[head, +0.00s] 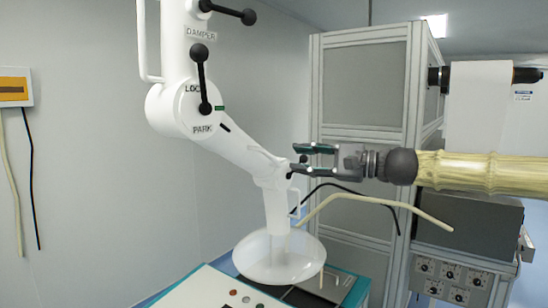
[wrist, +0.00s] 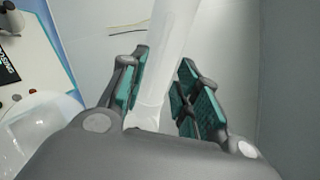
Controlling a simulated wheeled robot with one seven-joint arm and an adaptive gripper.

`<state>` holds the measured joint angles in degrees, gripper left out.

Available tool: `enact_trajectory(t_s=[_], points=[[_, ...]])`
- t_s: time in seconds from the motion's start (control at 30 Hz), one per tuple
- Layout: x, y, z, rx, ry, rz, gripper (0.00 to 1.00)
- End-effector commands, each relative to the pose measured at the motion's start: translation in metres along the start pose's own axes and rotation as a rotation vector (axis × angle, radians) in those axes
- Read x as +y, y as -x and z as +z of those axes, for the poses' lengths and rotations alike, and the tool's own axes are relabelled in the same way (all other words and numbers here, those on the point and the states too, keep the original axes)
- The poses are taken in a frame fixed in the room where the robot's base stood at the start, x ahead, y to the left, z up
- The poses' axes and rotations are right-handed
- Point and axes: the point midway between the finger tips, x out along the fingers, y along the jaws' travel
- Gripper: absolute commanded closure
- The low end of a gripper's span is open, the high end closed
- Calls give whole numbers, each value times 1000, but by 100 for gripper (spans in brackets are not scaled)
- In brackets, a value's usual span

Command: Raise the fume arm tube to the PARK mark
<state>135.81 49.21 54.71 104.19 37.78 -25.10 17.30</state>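The white fume arm tube (head: 240,150) slopes down right from a round joint (head: 170,108) to a wide hood (head: 278,258). The joint carries a LOCK label, a green mark (head: 219,108) and a PARK label (head: 202,128). A short black mark (head: 225,127) on the tube lies below the green one. A black lever with ball ends (head: 203,80) stands near upright over the joint. My gripper (head: 298,160) is at the tube's lower part, just right of it. In the wrist view the white tube (wrist: 168,50) passes between my green-padded fingers (wrist: 165,75), with a gap at the right finger.
A grey framed cabinet (head: 365,85) stands behind my gripper. A cream hose (head: 375,197) and black cable hang near it. A panel with buttons (head: 215,290) lies below the hood. A DAMPER lever (head: 230,11) is above the joint.

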Motion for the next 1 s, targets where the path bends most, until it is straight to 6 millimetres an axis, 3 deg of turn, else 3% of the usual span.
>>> enact_trajectory(t_s=[0.2,0.4,0.67,0.97,1.0], points=[[0,-42,-14,0,-12,7,68],[0,-66,-16,3,-13,4,68],[0,-82,-18,5,-12,3,68],[0,-82,-19,6,-12,2,68],[0,-82,-18,6,-12,2,75]])
